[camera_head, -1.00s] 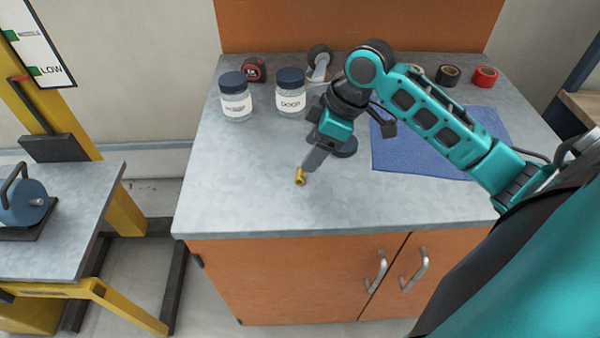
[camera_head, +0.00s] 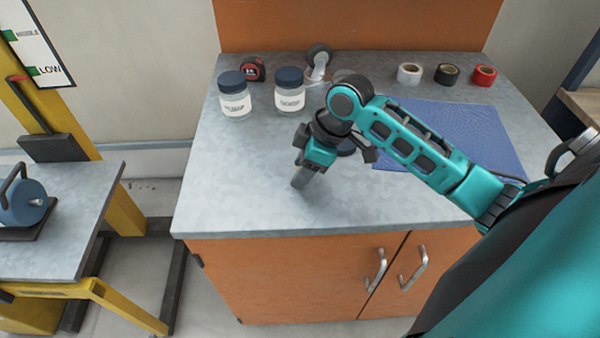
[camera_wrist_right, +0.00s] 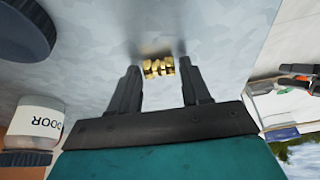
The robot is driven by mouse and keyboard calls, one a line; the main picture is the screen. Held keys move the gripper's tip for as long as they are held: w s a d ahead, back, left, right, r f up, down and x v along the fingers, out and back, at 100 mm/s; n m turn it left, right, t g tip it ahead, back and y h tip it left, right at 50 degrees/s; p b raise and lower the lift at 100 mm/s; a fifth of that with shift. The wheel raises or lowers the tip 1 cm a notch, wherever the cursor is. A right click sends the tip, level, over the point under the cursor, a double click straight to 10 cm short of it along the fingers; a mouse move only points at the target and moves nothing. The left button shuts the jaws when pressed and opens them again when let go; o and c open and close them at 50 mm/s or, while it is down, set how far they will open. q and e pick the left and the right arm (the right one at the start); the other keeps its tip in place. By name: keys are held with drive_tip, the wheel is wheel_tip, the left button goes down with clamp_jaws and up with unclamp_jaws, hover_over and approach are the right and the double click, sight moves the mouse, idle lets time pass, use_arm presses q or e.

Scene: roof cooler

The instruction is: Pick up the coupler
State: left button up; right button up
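The coupler (camera_wrist_right: 158,68) is a small brass-coloured piece with ridged bands. In the right wrist view it lies on the grey worktop between the fingertips of my right gripper (camera_wrist_right: 160,72). The fingers are open, with a narrow gap on each side of the coupler. In the head view my right gripper (camera_head: 301,178) points down at the worktop, left of its middle, and hides the coupler. My left gripper is not in view.
Two lidded jars (camera_head: 235,97) (camera_head: 290,91), a tape measure (camera_head: 253,69) and tape rolls (camera_head: 447,74) stand along the back of the worktop (camera_head: 240,200). A blue mat (camera_head: 450,125) lies at right. The front left of the worktop is clear.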

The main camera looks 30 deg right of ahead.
drive_tip(key=c, duration=0.8)
drive_tip(key=shift+o, duration=0.2)
